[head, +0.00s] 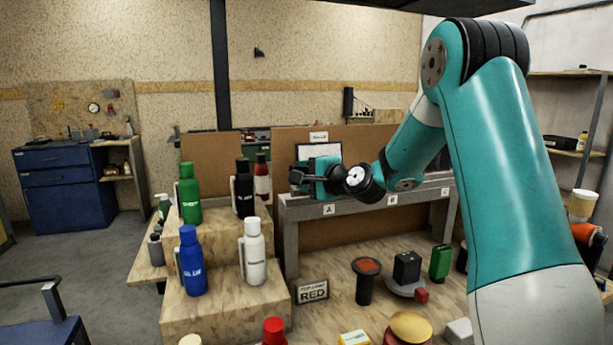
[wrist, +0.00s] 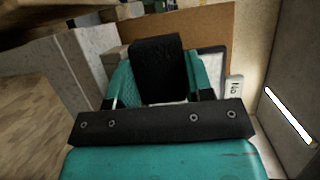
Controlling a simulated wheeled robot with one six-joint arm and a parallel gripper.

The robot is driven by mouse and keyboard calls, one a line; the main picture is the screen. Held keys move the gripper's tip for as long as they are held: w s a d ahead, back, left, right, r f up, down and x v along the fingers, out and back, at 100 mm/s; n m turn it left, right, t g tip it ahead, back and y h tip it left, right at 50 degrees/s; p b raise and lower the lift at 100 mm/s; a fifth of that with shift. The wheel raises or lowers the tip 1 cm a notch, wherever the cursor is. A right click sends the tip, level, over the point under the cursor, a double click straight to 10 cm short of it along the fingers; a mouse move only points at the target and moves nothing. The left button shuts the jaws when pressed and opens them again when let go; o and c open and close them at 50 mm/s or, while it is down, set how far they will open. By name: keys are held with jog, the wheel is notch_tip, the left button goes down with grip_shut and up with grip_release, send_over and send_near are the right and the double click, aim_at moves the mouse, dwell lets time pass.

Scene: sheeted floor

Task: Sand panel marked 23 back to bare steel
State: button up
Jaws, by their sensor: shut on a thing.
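A pale panel (head: 319,151) with a dark frame stands upright on the grey bench rail, in front of a brown board. A small tag sits above it; I cannot read its number. My gripper (head: 312,178) is in front of the panel's lower part. In the wrist view my gripper (wrist: 158,88) is shut on a black block (wrist: 157,62), held between its teal fingers. The panel (wrist: 212,62) shows behind the block, mostly hidden, with a dark edge at its right. I cannot tell whether the block touches the panel.
Green (head: 189,194), blue (head: 192,262), white (head: 254,252) and black (head: 244,188) bottles stand on wooden steps at left.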

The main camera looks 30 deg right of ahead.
jog(key=shift+w+d+f, duration=0.1)
jog(key=shift+w+d, duration=0.05)
jog(key=shift+w, duration=0.4)
jog(key=shift+s+d+b, duration=0.25)
jog(key=shift+s+d, duration=0.1)
jog(key=shift+d, duration=0.6)
jog(key=shift+s+d+b, duration=0.2)
jog(key=shift+s+d, duration=0.1)
jog(key=shift+d, duration=0.6)
jog(key=shift+w+d, duration=0.1)
jog(key=shift+w, duration=0.05)
jog(key=shift+w+a+p, duration=0.2)
jog(key=shift+a+p, duration=0.05)
jog(key=shift+a, duration=0.35)
jog(key=shift+w+a+p, duration=0.15)
jog(key=shift+a+p, duration=0.1)
jog(key=shift+a, duration=0.35)
jog(key=shift+w+a, duration=0.3)
jog(key=shift+a, duration=0.55)
